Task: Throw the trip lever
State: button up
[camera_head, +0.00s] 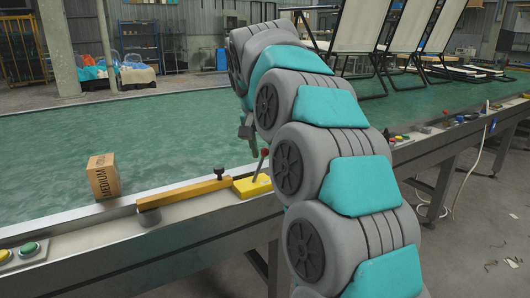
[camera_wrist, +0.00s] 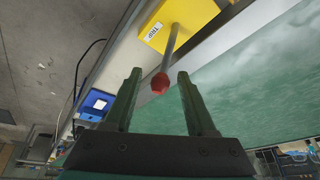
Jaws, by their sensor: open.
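The trip lever has a yellow base (camera_head: 252,187), a thin metal rod and a red ball knob (camera_head: 265,152); it stands on the conveyor's near rail. In the wrist view its yellow base (camera_wrist: 183,20) bears a "TRIP" label, and the rod leads to the red knob (camera_wrist: 160,84). My gripper (camera_wrist: 158,74) is open, and the knob appears between its two fingers without visible contact. In the head view my gripper (camera_head: 246,132) shows partly, above and left of the knob; my arm hides the rest.
A yellow bar (camera_head: 183,192) lies along the rail left of the lever. A cardboard box marked "MEDIUM" (camera_head: 104,177) stands on the green belt (camera_head: 190,130). Buttons (camera_head: 29,249) sit at far left. Folding loungers (camera_head: 362,25) stand at the back. A blue switch box (camera_wrist: 97,104) shows in the wrist view.

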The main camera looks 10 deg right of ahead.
jog(key=shift+f, duration=0.1)
jog(key=shift+c, duration=0.3)
grip_shut()
dwell(1.2)
